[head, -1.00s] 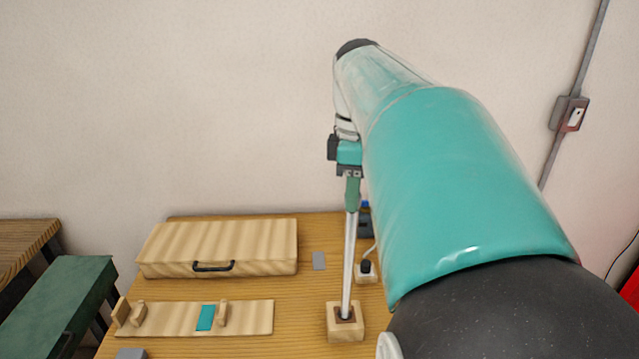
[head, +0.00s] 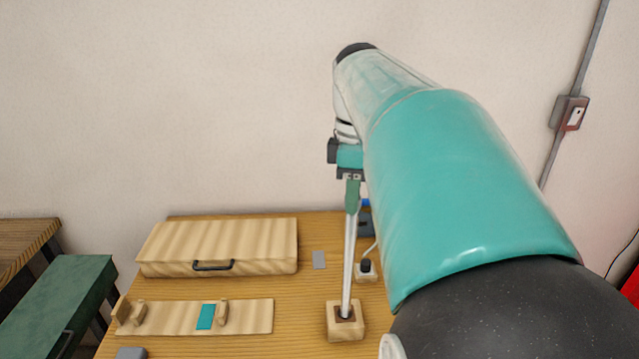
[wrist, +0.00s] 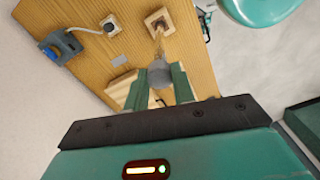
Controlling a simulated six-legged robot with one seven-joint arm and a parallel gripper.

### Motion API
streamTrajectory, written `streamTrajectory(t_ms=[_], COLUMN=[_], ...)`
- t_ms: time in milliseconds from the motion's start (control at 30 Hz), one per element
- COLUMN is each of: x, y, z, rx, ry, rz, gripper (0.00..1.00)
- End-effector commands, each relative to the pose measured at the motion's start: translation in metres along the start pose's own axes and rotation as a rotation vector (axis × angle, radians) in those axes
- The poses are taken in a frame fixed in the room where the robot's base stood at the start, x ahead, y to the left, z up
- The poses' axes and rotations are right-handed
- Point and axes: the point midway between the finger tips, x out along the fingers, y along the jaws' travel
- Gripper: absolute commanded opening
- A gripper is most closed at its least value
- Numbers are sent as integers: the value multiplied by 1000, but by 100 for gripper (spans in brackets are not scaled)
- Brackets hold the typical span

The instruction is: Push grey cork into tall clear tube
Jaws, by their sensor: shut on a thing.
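The tall clear tube (head: 349,260) stands upright, leaning slightly, in a square wooden block (head: 345,320) at the front right of the table. My gripper (head: 352,194) is at the tube's top end, its green fingers pointing down. In the wrist view, the grey cork (wrist: 160,74) sits between the two green fingers of my gripper (wrist: 160,84), which is shut on it. The tube lies beyond the cork toward the wooden block (wrist: 159,22). The cork is hard to make out in the head view, and how far it sits in the tube cannot be told.
A wooden case (head: 220,245) with a black handle lies at the back left. A wooden rack (head: 260,317) with a teal patch lies in front of it. Clear table surface lies between.

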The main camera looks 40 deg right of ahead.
Motion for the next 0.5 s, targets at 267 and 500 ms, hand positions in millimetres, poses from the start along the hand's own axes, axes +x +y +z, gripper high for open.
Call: streamTrajectory(t_ms=[267,500], x=[5,5], y=[0,0], z=[0,0], rx=[0,0], ry=[0,0], rz=[-1,-1], gripper=[4,34])
